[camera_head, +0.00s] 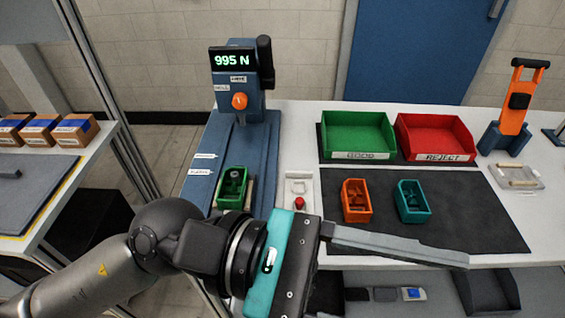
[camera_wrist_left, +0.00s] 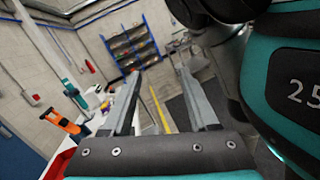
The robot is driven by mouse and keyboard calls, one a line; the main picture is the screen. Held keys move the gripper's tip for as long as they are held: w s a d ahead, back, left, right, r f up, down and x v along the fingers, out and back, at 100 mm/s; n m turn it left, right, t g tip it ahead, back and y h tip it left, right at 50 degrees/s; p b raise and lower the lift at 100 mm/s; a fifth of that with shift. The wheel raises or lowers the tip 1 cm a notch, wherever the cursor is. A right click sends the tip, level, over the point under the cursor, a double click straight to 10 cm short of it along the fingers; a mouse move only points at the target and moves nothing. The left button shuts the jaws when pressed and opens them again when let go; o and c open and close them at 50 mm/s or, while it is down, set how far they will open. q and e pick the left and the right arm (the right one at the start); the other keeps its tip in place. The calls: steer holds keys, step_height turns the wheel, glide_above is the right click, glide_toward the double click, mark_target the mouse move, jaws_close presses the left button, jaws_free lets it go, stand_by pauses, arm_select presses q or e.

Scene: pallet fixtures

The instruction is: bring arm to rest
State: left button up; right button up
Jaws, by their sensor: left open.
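My left arm (camera_head: 95,284) comes in from the lower left of the head view and reaches across the front of the bench. Its left gripper (camera_head: 466,260) points right, with its fingers along the bench's front edge. In the left wrist view the two fingers of the gripper (camera_wrist_left: 157,65) stand apart with nothing between them. My right gripper is in neither view.
A blue press (camera_head: 240,135) reads 995 N and holds a green fixture (camera_head: 232,188). Orange (camera_head: 357,200) and teal (camera_head: 411,201) fixtures stand on a dark mat (camera_head: 470,215), before green (camera_head: 357,135) and red (camera_head: 435,137) bins. A side shelf (camera_head: 50,170) stands left.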

arm_select(q)
steer(key=w+a+r+n+t+h, duration=0.2)
steer(key=w+r+n+t+h, duration=0.4)
steer(key=n, duration=0.3)
steer(key=w+a+r+n+t+y, duration=0.1)
steer(key=w+a+n+t+y, duration=0.2)
steer(key=w+n+t, duration=0.5)
steer(key=w+a+r+n+t+y, duration=0.1)
steer(key=w+a+n+t+y, duration=0.25)
steer(key=n+t, duration=0.7)
steer(key=w+a+f+n+g+y, duration=0.25)
steer(key=a+f+n+y, duration=0.45)
steer(key=f+n+y, duration=0.35)
steer(key=w+a+f+n+g+y, duration=0.1)
steer(key=w+a+f+n+y, duration=0.3)
steer(key=a+f+n+y, duration=0.55)
steer(key=s+a+f+n+g+h, duration=0.1)
steer(key=s+f+n+g+h, duration=0.1)
steer(key=s+f+n+g, duration=1.35)
steer(key=s+f+m+t+b, duration=0.1)
steer(key=s+f+m, duration=0.1)
steer(key=f, duration=1.2)
steer(key=s+f+m+t+b, duration=0.1)
steer(key=s+f+m, duration=0.15)
steer(key=f, duration=1.25)
steer(key=s+a+f+b, duration=0.2)
steer(key=s+f, duration=1.3)
steer(key=shift+s+a+f+g, duration=0.25)
steer(key=shift+s+a+g, duration=0.05)
steer(key=shift+g, duration=0.15)
